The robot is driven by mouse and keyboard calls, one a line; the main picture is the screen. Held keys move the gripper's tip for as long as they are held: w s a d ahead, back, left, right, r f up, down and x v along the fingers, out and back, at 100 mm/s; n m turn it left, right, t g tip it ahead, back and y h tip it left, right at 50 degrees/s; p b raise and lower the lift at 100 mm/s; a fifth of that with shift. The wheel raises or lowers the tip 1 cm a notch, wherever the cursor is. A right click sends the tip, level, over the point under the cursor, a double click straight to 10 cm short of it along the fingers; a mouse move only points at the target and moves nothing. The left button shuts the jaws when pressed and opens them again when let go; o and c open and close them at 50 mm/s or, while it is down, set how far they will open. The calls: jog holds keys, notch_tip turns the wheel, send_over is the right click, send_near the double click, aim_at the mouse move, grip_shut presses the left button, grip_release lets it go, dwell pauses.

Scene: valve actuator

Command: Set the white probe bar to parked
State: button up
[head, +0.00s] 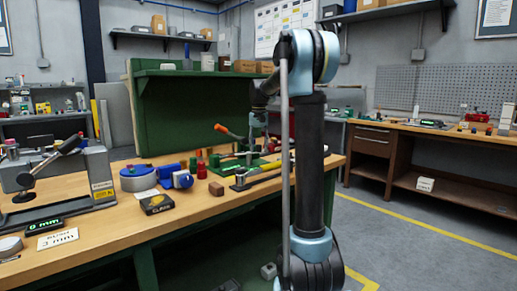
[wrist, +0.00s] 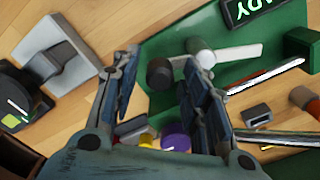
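In the wrist view a white bar (wrist: 235,53), which looks like the probe bar, lies over a green plate (wrist: 225,90). A pale round post or knob (wrist: 201,51) stands at it, and a dark round knob (wrist: 159,73) is near its left end. My gripper (wrist: 160,60) is open, its fingers spread to either side of the dark knob. Whether they touch it I cannot tell. The right finger hides part of the bar's left side. In the head view my gripper (head: 251,150) is small, above the green plate (head: 232,168), and the bar is not clear there.
A display reading "ADY" (wrist: 252,9) sits beside the bar. Metal rods (wrist: 265,76) and a small grey block (wrist: 257,115) lie to the right. A grey bracket (wrist: 58,55) is at left. An orange handle (head: 222,129) rises near my gripper; blue parts (head: 180,178) crowd the bench left.

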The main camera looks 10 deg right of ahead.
notch_tip(320, 180, up, 12)
dwell(0.8)
jog(key=shift+f, duration=0.1)
jog(key=s+d+f, duration=0.1)
jog(key=s+f, duration=0.3)
jog(key=s, duration=0.4)
jog(key=s+d+f+n+t, duration=0.1)
jog(key=s+f, duration=0.3)
jog(key=s, duration=0.4)
jog(key=s+d+f, duration=0.2)
jog(key=s+f, duration=0.2)
jog(key=s, duration=0.4)
jog(key=s+d+f+n+t, duration=0.1)
jog(key=s+f, duration=1.7)
jog(key=f, duration=0.3)
jog(key=shift+s+f, duration=0.35)
jog(key=shift+s, duration=0.05)
jog(key=shift+w+f, duration=0.2)
jog(key=shift+w, duration=0.25)
